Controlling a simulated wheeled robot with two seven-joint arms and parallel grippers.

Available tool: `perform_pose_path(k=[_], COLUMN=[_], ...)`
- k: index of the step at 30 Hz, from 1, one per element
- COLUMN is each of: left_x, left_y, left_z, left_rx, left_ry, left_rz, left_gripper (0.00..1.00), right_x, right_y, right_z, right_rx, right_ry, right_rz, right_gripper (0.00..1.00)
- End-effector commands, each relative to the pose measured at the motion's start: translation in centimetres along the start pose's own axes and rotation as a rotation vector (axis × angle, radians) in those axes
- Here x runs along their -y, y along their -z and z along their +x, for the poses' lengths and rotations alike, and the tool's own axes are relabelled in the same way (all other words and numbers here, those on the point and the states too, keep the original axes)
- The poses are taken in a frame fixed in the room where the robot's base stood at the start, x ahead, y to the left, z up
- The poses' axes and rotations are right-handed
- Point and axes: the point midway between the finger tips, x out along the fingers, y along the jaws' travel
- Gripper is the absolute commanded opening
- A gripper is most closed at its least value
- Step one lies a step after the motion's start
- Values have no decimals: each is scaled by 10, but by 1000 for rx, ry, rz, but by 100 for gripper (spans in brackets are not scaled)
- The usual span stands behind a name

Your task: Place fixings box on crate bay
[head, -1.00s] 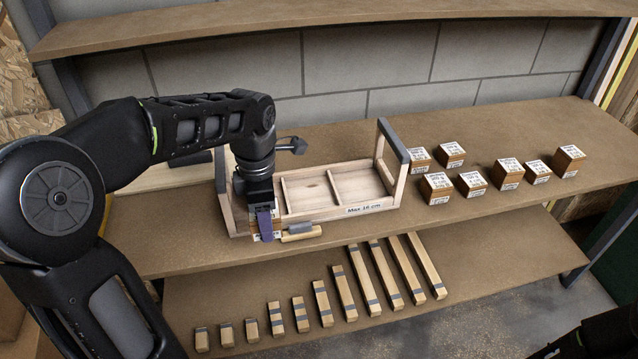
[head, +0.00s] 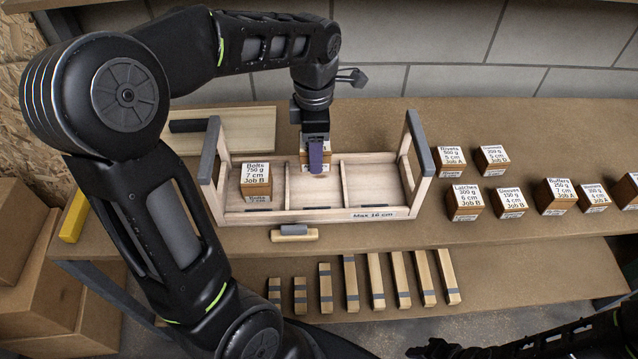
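The wooden crate (head: 386,215) stands on the bench, with three bays between grey-topped end posts and "Max 16 cm" on its front. A box labelled Bolts, 750 g, 7 cm, Job B (head: 256,175) sits in its left bay. My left gripper (head: 317,160) points down over the middle bay, shut on a small brown box with a white label (head: 326,148). The gripper hides most of that box and its label. I cannot tell whether the box touches the bay floor. The right bay (head: 368,184) looks empty. My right gripper (head: 432,350) shows only as a dark part at the bottom edge.
Several labelled boxes stand right of the crate, among them Rivets (head: 450,160), Latches (head: 465,201) and Buffers (head: 555,196). A small wooden block with a grey top (head: 295,233) lies before the crate. Several wooden bars (head: 375,280) lie on the lower shelf.

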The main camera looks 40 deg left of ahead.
Motion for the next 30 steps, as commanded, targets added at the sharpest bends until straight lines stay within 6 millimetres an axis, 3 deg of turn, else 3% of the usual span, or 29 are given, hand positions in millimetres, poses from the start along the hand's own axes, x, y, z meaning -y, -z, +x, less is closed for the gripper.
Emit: perform_pose_path(k=[5, 15, 26, 30], left_x=[0, 0, -1, 0], left_y=[0, 0, 0, 0], left_z=[9, 59, 63, 77], left_rx=[-1, -1, 1, -1], left_ry=[1, 0, -2, 1], left_rz=[0, 0, 0, 0], left_gripper=[0, 0, 0, 0], right_x=[0, 1, 1, 2], right_y=[0, 0, 0, 0], right_z=[-1, -3, -3, -4], right_rx=[-1, -1, -1, -1], right_ry=[0, 0, 0, 0], right_rz=[0, 0, 0, 0], right_gripper=[36, 36, 36, 36])
